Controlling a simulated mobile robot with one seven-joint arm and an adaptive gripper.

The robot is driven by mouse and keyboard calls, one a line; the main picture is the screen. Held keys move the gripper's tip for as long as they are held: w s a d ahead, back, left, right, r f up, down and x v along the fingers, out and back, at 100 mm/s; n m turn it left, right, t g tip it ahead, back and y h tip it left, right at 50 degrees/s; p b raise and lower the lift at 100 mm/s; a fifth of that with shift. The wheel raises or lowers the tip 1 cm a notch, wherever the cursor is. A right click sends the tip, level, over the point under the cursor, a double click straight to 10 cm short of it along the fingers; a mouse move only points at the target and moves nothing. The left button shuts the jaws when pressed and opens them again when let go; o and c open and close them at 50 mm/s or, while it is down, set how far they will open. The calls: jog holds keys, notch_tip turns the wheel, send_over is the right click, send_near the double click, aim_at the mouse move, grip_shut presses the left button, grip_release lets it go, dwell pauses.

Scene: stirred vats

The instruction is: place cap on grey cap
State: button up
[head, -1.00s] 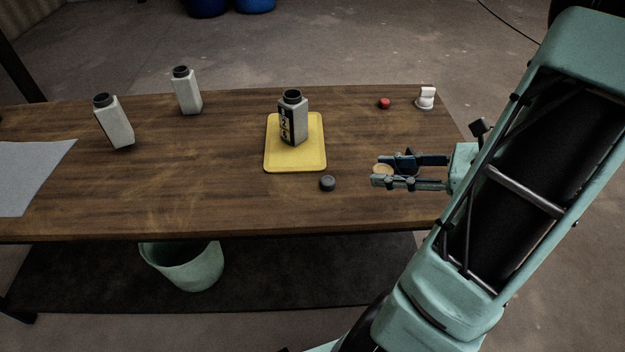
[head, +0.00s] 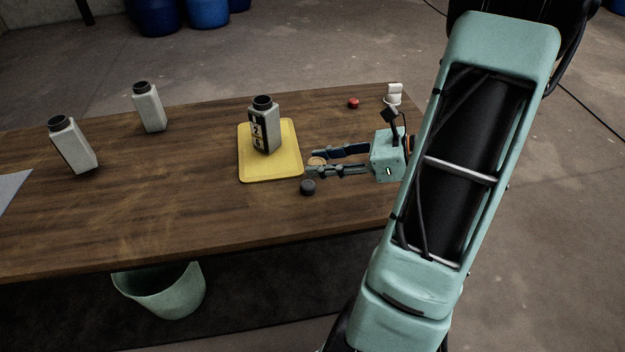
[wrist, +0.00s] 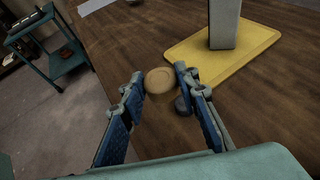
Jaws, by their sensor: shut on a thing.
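My gripper (head: 313,164) is shut on a tan, round cap (head: 317,161), which sits between its fingertips. The wrist view also shows the tan cap (wrist: 159,80) between the blue-padded fingers. The dark grey cap (head: 308,187) lies on the wooden table just in front of the yellow mat's right corner. In the head view it shows just below my fingertips. In the wrist view the grey cap (wrist: 183,105) is partly hidden behind the right finger. The tan cap is apart from the grey cap; its exact height above the table is hard to tell.
A bottle with a black cap (head: 265,125) stands on the yellow mat (head: 270,172). Two more bottles stand at left. A red cap (head: 353,103) and a white object (head: 393,95) are at the back right. Bare table (head: 190,205) lies left of the mat.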

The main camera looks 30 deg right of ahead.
send_over(313, 185)
notch_tip(313, 185, down, 4)
jog(key=shift+s+f+b, duration=0.1)
jog(key=shift+s+b, duration=0.05)
jog(key=shift+b, duration=0.25)
jog(key=shift+f+b, duration=0.35)
jog(key=shift+f, duration=1.25)
jog(key=shift+f, duration=0.15)
jog(key=o, duration=0.7)
